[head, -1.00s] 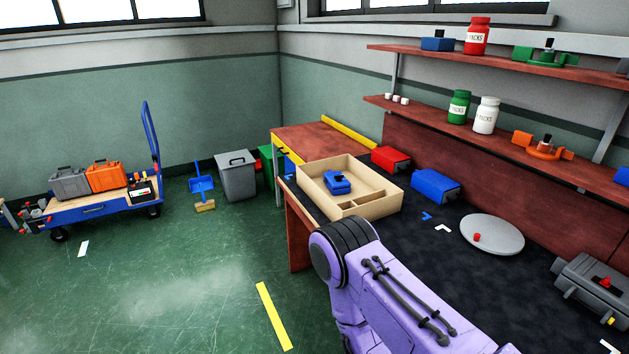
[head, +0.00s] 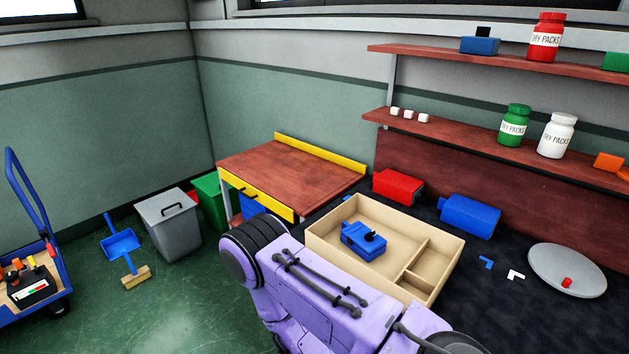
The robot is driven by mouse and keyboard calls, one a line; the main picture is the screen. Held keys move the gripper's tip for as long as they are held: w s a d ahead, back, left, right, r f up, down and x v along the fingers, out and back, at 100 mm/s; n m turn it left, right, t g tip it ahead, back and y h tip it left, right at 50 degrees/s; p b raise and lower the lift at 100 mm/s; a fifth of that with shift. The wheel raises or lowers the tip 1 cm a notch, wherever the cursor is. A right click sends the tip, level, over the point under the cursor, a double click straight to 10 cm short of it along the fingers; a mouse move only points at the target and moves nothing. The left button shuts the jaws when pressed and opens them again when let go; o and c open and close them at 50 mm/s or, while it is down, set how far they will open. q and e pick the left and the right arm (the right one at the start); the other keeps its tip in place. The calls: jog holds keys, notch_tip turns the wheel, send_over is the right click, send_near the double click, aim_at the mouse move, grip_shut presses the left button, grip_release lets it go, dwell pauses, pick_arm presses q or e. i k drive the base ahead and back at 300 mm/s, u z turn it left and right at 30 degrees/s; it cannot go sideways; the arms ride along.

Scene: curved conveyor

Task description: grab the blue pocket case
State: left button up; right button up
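Several blue things could be the pocket case, and I cannot tell which one is meant. A small blue case with a black knob (head: 362,241) lies inside the open wooden tray (head: 322,238) on the dark bench. A larger blue box (head: 469,215) lies on the bench, right of the tray. A blue block with a black top (head: 480,46) stands on the upper shelf. My purple arm crosses the bottom centre, in front of the tray's near left side. Neither of my grippers is in view.
A red box (head: 397,187) lies behind the tray. A round grey plate (head: 556,282) with a red piece is at right. A red-topped table (head: 290,174) stands beyond the bench. A grey bin (head: 170,226) and blue dustpan (head: 121,245) are on the floor at left.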

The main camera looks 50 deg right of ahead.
aim_at(352, 235)
jog(key=i, duration=1.75)
jog(key=z, duration=4.05)
